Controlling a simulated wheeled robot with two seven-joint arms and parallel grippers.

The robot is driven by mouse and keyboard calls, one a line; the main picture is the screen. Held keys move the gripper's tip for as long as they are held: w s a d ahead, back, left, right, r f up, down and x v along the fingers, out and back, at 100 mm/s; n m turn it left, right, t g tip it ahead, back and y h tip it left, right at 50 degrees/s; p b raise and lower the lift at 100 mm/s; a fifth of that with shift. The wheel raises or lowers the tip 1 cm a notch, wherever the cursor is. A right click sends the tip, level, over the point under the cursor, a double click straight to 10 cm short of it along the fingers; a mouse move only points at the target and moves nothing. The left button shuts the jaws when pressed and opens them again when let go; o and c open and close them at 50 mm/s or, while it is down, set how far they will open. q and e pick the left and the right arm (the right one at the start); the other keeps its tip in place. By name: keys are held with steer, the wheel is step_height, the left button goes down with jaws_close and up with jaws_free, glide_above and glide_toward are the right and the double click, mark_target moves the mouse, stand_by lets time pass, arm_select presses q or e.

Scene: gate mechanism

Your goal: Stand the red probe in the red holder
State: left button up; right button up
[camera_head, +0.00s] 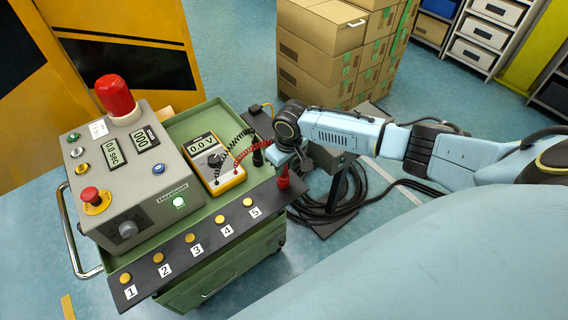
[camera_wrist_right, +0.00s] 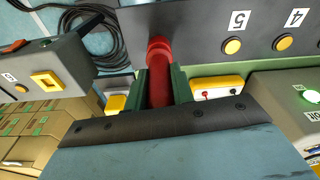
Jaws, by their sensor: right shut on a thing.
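My right gripper (camera_head: 284,165) reaches in from the right, over the right end of the dark strip on the green cart. It is shut on the red probe (camera_head: 283,177), which points down below the jaws. In the right wrist view the red probe (camera_wrist_right: 158,88) lies between the two green fingers. Its wider red end (camera_wrist_right: 158,47) meets the dark panel's edge in that picture. I cannot tell the red holder apart from the probe, or whether the probe is seated. A red coiled lead runs from the yellow multimeter (camera_head: 213,163) toward the gripper. My left gripper is not in view.
A black probe (camera_head: 257,157) stands left of my right gripper. The dark strip (camera_head: 215,238) carries numbered yellow buttons. A grey control box (camera_head: 135,170) with a red lamp stands on the cart. Black cables (camera_head: 340,205) and stacked cardboard boxes (camera_head: 320,55) lie beyond.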

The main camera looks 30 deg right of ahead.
steer(key=shift+f, duration=0.3)
steer(key=shift+f, duration=0.25)
stand_by(0.4)
steer(key=o, duration=1.1)
steer(key=shift+c, duration=0.2)
steer(key=shift+o, duration=0.3)
steer(key=o, duration=0.4)
steer(key=shift+r, duration=0.15)
